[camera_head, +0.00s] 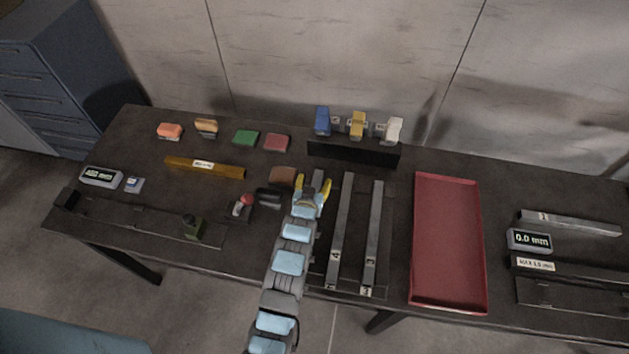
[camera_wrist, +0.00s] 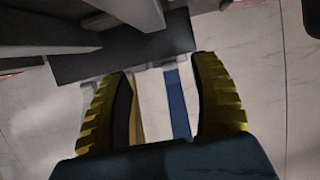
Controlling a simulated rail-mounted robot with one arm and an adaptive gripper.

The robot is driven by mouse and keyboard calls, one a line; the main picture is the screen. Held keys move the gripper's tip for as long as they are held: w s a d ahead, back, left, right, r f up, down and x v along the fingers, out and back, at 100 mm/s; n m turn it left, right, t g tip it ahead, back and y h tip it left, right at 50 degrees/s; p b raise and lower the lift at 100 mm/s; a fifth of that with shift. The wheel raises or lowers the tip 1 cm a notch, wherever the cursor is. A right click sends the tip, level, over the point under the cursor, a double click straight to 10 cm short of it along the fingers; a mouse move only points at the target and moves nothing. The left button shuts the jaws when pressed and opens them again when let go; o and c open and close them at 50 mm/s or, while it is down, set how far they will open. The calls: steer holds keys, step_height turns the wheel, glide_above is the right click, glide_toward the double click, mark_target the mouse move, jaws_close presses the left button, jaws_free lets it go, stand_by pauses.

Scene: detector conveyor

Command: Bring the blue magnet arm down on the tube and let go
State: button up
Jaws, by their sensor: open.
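The blue magnet arm (camera_head: 322,121) stands upright at the back of the table, left of a yellow arm (camera_head: 357,125) and a white arm (camera_head: 393,130), behind a black block (camera_head: 352,153). In the wrist view, a blue strip (camera_wrist: 177,103) and a yellow strip (camera_wrist: 137,112) show beyond my fingers. Grey tubes lie lengthwise in front of the block, a middle one (camera_head: 342,228) and a right one (camera_head: 372,235); another is partly hidden under my arm. My gripper (camera_head: 313,186) is open and empty, in front of the block and apart from the blue arm.
A red tray (camera_head: 447,245) lies right of the tubes. A display reading 0.0 mm (camera_head: 529,240) and a grey bar (camera_head: 570,223) are at the far right. Left are a brass bar (camera_head: 205,168), several coloured blocks and a small red-knobbed device (camera_head: 243,204).

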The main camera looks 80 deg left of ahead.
steer(key=shift+v, duration=5.95)
